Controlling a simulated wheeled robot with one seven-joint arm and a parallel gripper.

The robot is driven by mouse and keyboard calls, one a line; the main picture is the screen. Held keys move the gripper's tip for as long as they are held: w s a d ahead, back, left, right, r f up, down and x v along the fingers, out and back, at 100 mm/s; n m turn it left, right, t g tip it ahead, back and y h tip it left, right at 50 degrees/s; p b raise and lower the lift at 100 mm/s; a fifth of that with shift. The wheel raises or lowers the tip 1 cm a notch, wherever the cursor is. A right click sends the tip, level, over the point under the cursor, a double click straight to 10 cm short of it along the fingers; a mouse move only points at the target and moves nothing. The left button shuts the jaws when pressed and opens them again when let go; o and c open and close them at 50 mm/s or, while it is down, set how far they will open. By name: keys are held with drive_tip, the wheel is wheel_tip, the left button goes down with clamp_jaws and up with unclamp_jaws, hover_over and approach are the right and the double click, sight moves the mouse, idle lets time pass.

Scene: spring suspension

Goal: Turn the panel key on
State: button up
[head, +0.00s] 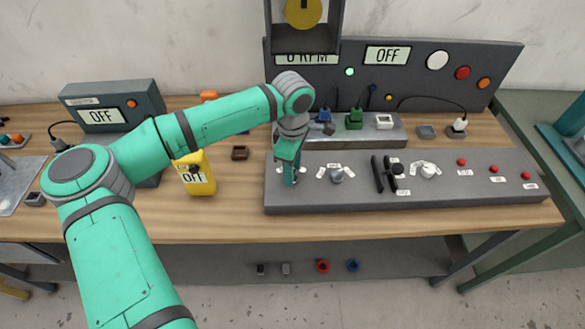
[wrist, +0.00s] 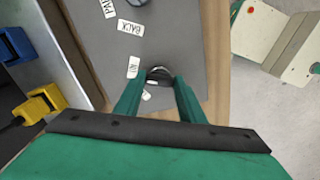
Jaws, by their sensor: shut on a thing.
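The grey control panel (head: 330,197) lies along the front of the bench. My gripper (head: 291,180) points down over its left end. In the wrist view, my gripper (wrist: 159,82) is shut on a small dark, rounded key (wrist: 158,73) at the panel (wrist: 180,40). The fingers cover most of the key, so its turn angle cannot be told. In the head view the key is hidden behind the gripper. A small white label (wrist: 133,67) lies just left of the key, and another is partly covered by a finger.
A grey knob (head: 337,176), black levers (head: 384,174), a white knob (head: 428,170) and red buttons (head: 494,168) stand to the right on the panel. A display (head: 388,55) on the back board reads OFF. A yellow box (head: 196,176) stands left, beneath my arm.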

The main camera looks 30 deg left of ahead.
drive_tip(key=shift+m, duration=0.6)
drive_tip(key=o, duration=1)
drive_tip(key=shift+o, duration=0.2)
wheel_tip(320, 180, up, 11)
drive_tip(key=shift+f, duration=0.1)
